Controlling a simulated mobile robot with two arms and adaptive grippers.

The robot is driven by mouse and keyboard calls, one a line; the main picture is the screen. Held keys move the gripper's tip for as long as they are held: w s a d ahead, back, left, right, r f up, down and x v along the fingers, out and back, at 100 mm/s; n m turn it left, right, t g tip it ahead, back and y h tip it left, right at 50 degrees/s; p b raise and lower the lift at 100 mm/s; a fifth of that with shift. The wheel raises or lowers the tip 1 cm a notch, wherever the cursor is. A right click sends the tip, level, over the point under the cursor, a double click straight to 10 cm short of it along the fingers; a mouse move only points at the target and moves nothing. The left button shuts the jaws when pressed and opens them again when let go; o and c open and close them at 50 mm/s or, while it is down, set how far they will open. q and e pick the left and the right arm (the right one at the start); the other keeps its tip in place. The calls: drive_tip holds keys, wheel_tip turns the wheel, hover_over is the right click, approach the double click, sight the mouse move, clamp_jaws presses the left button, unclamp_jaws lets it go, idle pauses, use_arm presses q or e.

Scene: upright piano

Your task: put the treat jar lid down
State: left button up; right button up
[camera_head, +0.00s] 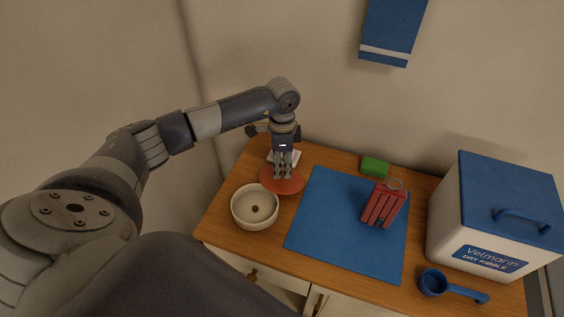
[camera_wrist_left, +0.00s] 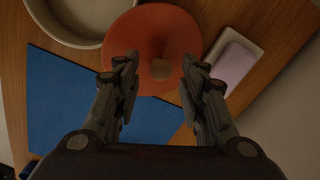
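The treat jar lid is an orange-red disc (camera_head: 287,186) with a small round knob, near the back left of the wooden top. In the left wrist view the lid (camera_wrist_left: 160,22) lies below my fingers, and its rim overlaps the edges of the bowl and mat in the picture. My left gripper (camera_head: 283,175) points down over it. In the left wrist view its two fingers (camera_wrist_left: 158,66) are spread, with the knob between them and gaps on both sides. I cannot tell whether the lid lies fully flat. No jar is recognisable. My right gripper is not in view.
A small pale dish (camera_wrist_left: 222,43) holds a lilac block. A red ribbed object (camera_head: 382,206), green block (camera_head: 375,167), blue scoop (camera_head: 433,283) and kibble bin (camera_head: 470,222) lie further right.

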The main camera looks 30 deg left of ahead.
sight(282, 171)
use_arm(q)
wheel_tip(282, 171, up, 13)
drive_tip(key=shift+r, duration=0.15)
idle(0.5)
idle(0.5)
